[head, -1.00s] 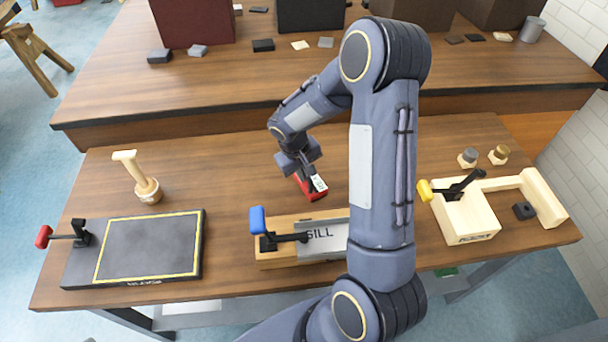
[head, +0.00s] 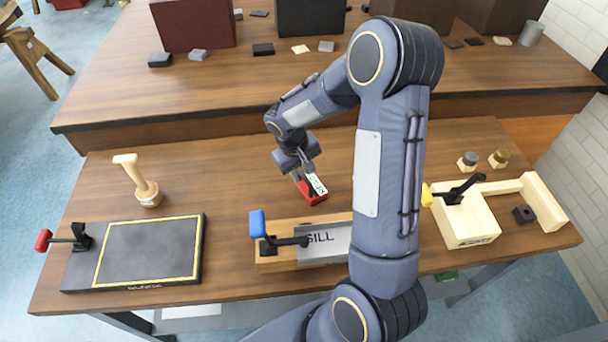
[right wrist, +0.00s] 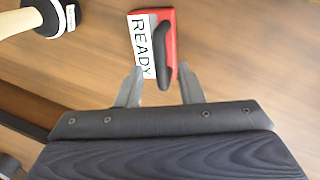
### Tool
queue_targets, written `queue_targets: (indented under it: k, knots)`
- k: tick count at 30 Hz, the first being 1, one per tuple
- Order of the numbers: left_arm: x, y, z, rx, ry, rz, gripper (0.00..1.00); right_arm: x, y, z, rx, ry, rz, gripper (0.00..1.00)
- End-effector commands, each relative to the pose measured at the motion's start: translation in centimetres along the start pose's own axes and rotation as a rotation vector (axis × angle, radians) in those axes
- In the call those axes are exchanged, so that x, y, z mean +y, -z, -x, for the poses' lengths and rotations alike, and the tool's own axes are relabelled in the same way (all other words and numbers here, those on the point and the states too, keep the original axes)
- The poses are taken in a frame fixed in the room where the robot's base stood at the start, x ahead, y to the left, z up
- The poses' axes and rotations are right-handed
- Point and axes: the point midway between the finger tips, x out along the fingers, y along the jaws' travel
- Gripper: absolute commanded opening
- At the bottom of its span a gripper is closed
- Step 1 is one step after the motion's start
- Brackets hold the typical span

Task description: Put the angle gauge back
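I cannot make out anything in these views that is clearly the angle gauge. My right gripper (head: 303,172) is over the middle of the near table, at a small red block (head: 313,196) with a white label plate (head: 317,184). In the right wrist view the red block (right wrist: 173,22) bears a white plate reading "READY" (right wrist: 143,45) and a dark rounded lever (right wrist: 166,55). My right gripper's two fingers (right wrist: 160,78) are spread, with the lever's near end between them and a gap on both sides. My left gripper is not in view.
A clamp fixture with a grey "SILL" plate (head: 325,243) stands in front of the red block. A dark yellow-lined board (head: 148,250) lies left, near a wooden-handled tool (head: 147,190). A pale wooden fixture (head: 468,225) and small black block (head: 524,214) are right. Bare tabletop lies left of the block.

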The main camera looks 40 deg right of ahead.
Motion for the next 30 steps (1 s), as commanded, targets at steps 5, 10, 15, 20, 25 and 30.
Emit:
queue_targets:
  k: [5, 10, 15, 20, 25, 30]
  knots:
    - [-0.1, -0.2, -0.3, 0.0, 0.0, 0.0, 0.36, -0.1, 0.1, 4.2, 0.008, 0.001, 0.001, 0.34]
    - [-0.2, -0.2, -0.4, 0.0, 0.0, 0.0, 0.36, -0.1, 0.1, 7.3, 0.006, 0.001, 0.001, 0.34]
    - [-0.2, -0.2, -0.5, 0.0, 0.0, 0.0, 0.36, 0.0, 0.0, 9.1, 0.003, 0.001, 0.001, 0.34]
    - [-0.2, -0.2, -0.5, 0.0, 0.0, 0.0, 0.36, 0.0, -1.5, 10.8, 0.025, 0.044, -0.009, 0.34]
    - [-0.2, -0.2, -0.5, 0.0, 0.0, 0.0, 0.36, -0.6, -6.3, 14.1, 0.101, 0.179, -0.032, 0.34]
    - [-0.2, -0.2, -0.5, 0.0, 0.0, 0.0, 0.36, -2.2, -12.1, 16.7, 0.205, 0.331, -0.051, 0.34]
